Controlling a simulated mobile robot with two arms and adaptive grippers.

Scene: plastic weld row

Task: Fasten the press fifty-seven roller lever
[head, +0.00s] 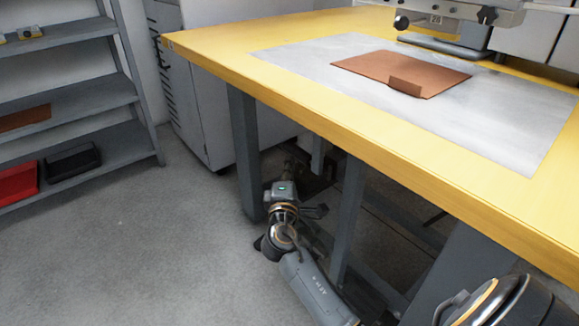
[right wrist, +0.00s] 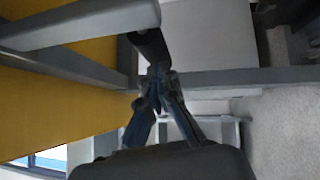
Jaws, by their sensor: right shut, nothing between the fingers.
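In the head view my right gripper (head: 296,168) is low, in the shadow under the yellow table. In the right wrist view its fingertips (right wrist: 159,72) are together with nothing between them. A dark cylinder (right wrist: 150,45) shows just beyond the tips, near grey bars; it may be a roller, but I cannot tell whether the tips touch it. A grey machine (head: 462,10) with black knobs (head: 402,22) stands at the table's back; its small label (head: 437,19) is too blurred to read surely. I cannot make out the roller lever with certainty. My left gripper is not in view.
The yellow table (head: 215,55) carries a metal sheet (head: 500,125) with a brown sheet (head: 380,68) on it. Grey legs (head: 244,150) stand close to my right arm. A shelf (head: 75,105) and a cabinet (head: 205,100) are at the left. Floor at the left is clear.

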